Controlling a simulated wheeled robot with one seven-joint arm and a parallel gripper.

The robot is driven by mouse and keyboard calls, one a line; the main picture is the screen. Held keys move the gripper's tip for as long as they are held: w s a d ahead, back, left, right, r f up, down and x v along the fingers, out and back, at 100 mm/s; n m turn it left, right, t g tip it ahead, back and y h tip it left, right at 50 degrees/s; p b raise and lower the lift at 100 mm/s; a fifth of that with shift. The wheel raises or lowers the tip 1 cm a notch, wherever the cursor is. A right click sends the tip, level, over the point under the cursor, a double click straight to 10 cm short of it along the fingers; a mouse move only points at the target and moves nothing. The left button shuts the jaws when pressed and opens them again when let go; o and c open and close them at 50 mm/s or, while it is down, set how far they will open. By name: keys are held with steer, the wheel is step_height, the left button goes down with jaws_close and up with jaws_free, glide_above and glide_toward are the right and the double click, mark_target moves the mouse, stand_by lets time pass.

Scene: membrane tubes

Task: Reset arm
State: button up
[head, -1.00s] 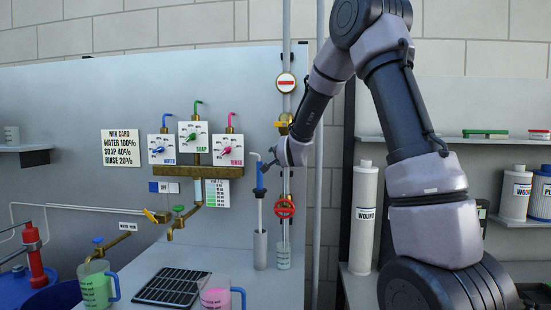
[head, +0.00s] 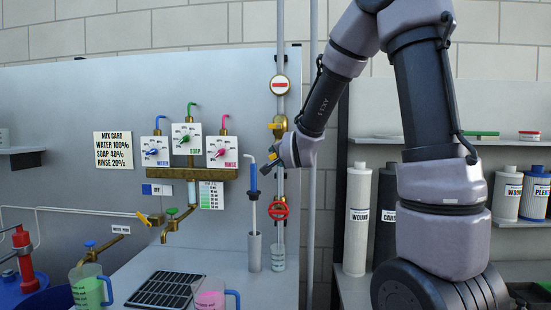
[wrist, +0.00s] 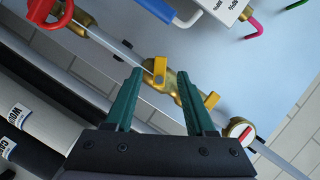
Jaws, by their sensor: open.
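My arm reaches up from the right in the head view and bends down toward the pipes on the wall. My gripper (head: 278,157) is beside the vertical pipe, close to the top of the blue-handled tube (head: 253,183), and looks apart from it. In the wrist view my gripper (wrist: 160,88) shows two green fingers spread apart with nothing between them. A brass valve with yellow handles (wrist: 161,72) lies just beyond the fingertips. The blue-handled tube stands upright in a grey cylinder (head: 253,252).
A red valve wheel (head: 279,210) sits on the pipe below my gripper. Dials for water, soap and rinse (head: 187,138) are on the wall to the left. Jugs of green (head: 90,292) and pink liquid (head: 210,299) flank a black grate (head: 166,289). Filter canisters (head: 357,220) stand at right.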

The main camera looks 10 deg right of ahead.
steer(key=s+d+n+g, duration=0.1)
steer(key=s+n+g, duration=0.1)
steer(key=s, duration=0.8)
steer(key=s+d+r+n+g+y, duration=0.1)
steer(key=s+d+n+g, duration=0.1)
steer(key=s, duration=0.9)
steer(key=s+d+n+g, duration=0.1)
steer(key=s+n+g, duration=0.3)
steer(key=s, duration=0.7)
steer(key=shift+s+d+r+g, duration=0.25)
steer(key=shift+d+r+g, duration=0.05)
steer(key=shift+d, duration=0.1)
steer(key=shift+w, duration=0.1)
stand_by(4.0)
